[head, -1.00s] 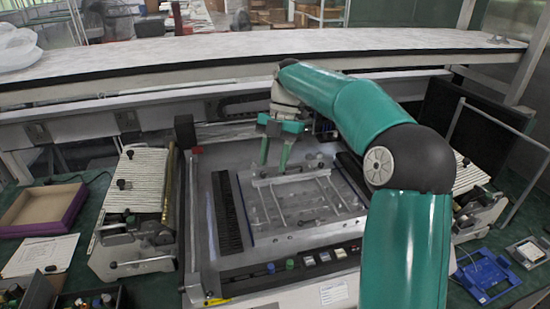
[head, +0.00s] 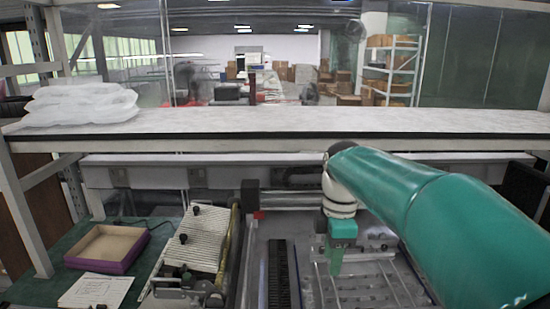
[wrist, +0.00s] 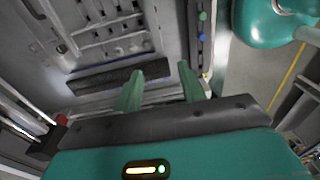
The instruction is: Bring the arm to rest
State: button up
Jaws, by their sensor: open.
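My gripper (head: 335,262) hangs from my teal arm over the metal machine bed in the head view, with its fingers pointing down. In the wrist view my gripper (wrist: 160,85) shows two green fingers spread apart with nothing between them. Beyond the fingertips lie a dark ribbed strip (wrist: 105,76) and a grey plate (wrist: 105,35) with several rods and small fittings. In the head view my arm covers the right part of the machine.
A long white shelf (head: 300,122) runs across behind the machine, with white plastic bags (head: 80,103) at its left end. A ribbed feeder unit (head: 197,240) and a purple-edged tray (head: 107,245) stand at the left. Coloured buttons (wrist: 202,16) line the bed edge.

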jog(key=s+d+f+m+t, duration=0.1)
jog(key=s+f+m+t, duration=0.1)
jog(key=s+m, duration=0.7)
jog(key=s+d+f+m+t, duration=0.1)
jog(key=s+m+t, duration=0.3)
jog(key=s+m, duration=0.5)
jog(key=shift+s+d+f, duration=0.35)
jog(key=shift+d+f, duration=0.05)
jog(key=shift+f, duration=0.05)
dwell(0.7)
